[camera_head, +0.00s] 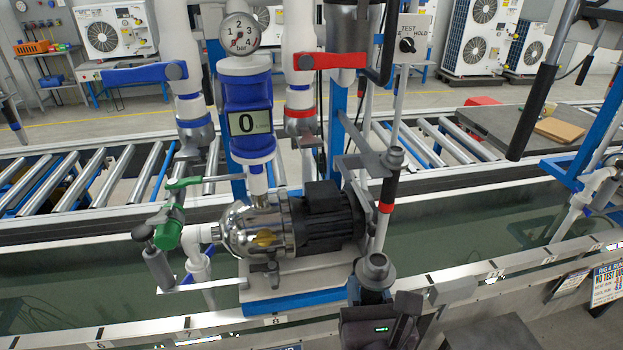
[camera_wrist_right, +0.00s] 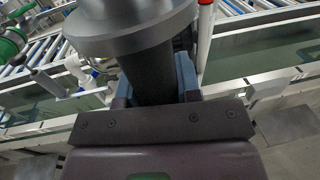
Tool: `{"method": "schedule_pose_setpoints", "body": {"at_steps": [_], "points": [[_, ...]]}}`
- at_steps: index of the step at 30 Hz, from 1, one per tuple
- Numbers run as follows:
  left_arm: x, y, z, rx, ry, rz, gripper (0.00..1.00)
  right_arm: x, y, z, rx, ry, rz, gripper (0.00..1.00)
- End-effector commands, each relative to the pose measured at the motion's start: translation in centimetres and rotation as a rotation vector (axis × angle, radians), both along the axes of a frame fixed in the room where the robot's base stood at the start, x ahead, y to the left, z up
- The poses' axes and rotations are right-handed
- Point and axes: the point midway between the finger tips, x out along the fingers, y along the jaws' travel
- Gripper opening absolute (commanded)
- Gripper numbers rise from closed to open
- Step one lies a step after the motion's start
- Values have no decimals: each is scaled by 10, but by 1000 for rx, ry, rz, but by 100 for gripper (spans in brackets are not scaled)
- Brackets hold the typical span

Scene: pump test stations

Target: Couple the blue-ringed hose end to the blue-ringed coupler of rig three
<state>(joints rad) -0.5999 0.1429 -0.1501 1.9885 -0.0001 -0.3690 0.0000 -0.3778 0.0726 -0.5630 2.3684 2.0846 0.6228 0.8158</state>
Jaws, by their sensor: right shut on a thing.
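The rig in front of me has a white left pipe ending in a grey coupler with a blue ring (camera_head: 196,122), below a blue lever (camera_head: 145,74). A red-ringed coupler (camera_head: 300,113) hangs to its right, below a red lever (camera_head: 333,61). My right gripper (camera_head: 373,297) is shut on a dark hose end with a wide grey collar (camera_head: 376,267), held upright, low and right of the pump. The hose end fills the top of the right wrist view (camera_wrist_right: 150,70). Its ring colour cannot be made out. My left gripper is out of view.
A pump (camera_head: 300,222) with a steel head sits below the couplers. A red-ringed hose end (camera_head: 387,200) stands right of it. A green valve (camera_head: 168,234) is at left. A pressure gauge (camera_head: 239,34) and a display reading 0 (camera_head: 250,121) stand between the pipes.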

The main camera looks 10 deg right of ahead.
Motion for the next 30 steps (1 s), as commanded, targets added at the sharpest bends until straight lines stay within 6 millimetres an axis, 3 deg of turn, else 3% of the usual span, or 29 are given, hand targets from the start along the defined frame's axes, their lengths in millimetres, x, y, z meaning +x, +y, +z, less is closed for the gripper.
{"method": "schedule_pose_setpoints", "body": {"at_steps": [3, 6, 12, 18, 30], "points": [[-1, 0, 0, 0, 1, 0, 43, 21, -11, -33, -10, 0, 52, 3], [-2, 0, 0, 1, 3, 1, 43, 48, -33, -50, -12, -5, 85, 3], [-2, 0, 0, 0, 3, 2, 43, 85, -66, -46, -4, -8, 95, 3], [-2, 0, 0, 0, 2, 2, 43, 95, -70, -35, 1, -3, 99, 3], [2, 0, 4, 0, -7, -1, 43, 95, -69, -32, 1, -4, 99, 3]]}}
